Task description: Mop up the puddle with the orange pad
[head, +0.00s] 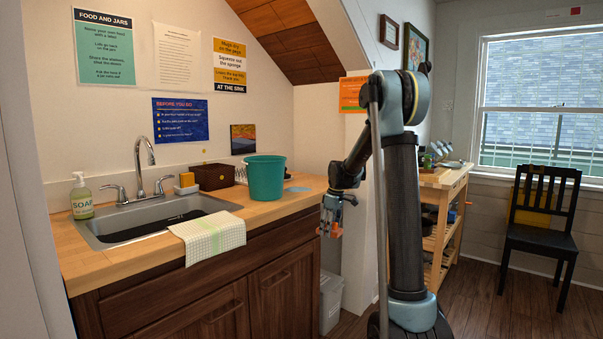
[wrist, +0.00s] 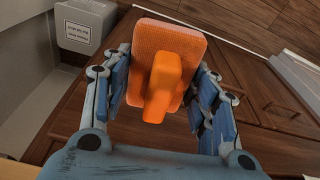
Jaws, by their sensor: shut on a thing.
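The orange pad (wrist: 146,42) is a flat, textured rectangle with a raised orange handle (wrist: 163,85). My gripper (head: 333,221) is shut on the pad and holds it in the air, off the right end of the counter. In the wrist view the blue fingers stand on either side of the pad. Only a small orange part of the pad shows in the head view (head: 337,231). A small pale blue patch that looks like the puddle (head: 298,189) lies on the wooden counter, just right of the teal bucket (head: 265,178). My gripper is right of this patch and lower.
The wooden counter (head: 140,254) holds a sink (head: 150,228), a soap bottle (head: 81,197), a checked cloth (head: 209,236) over the front edge and a brown box (head: 211,177). A lidded bin (head: 331,301) stands below the counter's right end. A shelf cart and black chair (head: 540,220) stand right.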

